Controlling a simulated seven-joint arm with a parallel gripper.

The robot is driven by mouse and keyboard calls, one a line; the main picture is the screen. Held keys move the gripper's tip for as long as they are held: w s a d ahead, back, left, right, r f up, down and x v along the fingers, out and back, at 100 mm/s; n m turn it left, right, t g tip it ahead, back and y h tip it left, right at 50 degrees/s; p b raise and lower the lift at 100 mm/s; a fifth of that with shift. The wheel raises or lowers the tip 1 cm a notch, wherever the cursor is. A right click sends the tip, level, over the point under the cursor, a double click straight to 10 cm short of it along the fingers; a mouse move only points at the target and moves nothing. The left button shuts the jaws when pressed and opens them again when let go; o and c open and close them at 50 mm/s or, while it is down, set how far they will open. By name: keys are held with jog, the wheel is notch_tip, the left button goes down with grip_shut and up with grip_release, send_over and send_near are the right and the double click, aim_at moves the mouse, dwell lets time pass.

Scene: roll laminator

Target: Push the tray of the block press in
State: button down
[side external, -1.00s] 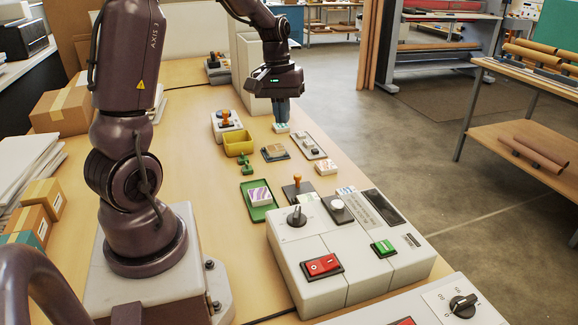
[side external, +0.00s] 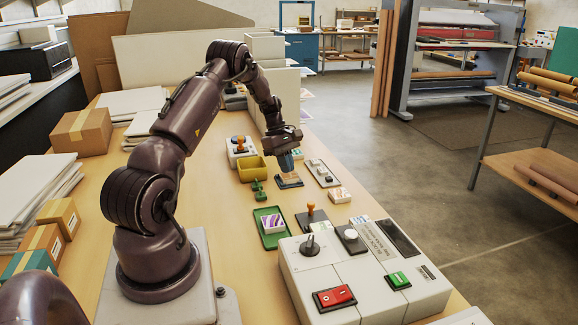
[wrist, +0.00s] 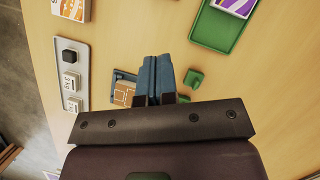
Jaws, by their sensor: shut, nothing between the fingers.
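My gripper (side external: 287,162) is shut and empty, its blue fingers pointing down at a small dark blue-grey tray (side external: 289,184) that carries a brown block (side external: 287,178). In the wrist view my gripper's fingertips (wrist: 157,62) are together beside the same tray, which partly hides behind them; the brown block (wrist: 123,95) shows to their left. I cannot tell whether the fingers touch the tray or block.
A yellow bin (side external: 251,170), a green item (side external: 259,190) and an orange-knobbed device (side external: 240,147) stand to the left. A grey tray (side external: 323,174) of small blocks lies right. A green tray (side external: 272,230) holds a purple-and-white block. An orange-handled stamp (side external: 311,211) stands nearer.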

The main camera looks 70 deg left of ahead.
jog(key=x, duration=0.7)
jog(key=shift+d+f, duration=0.15)
jog(key=shift+w+d, duration=0.35)
jog(key=shift+d, duration=0.2)
jog(key=shift+w+d, duration=0.3)
jog(key=shift+d, duration=0.25)
jog(key=shift+w+d, duration=0.25)
jog(key=shift+d, duration=0.25)
jog(key=shift+d, duration=0.15)
jog(key=d, duration=1.2)
jog(key=shift+s, duration=0.1)
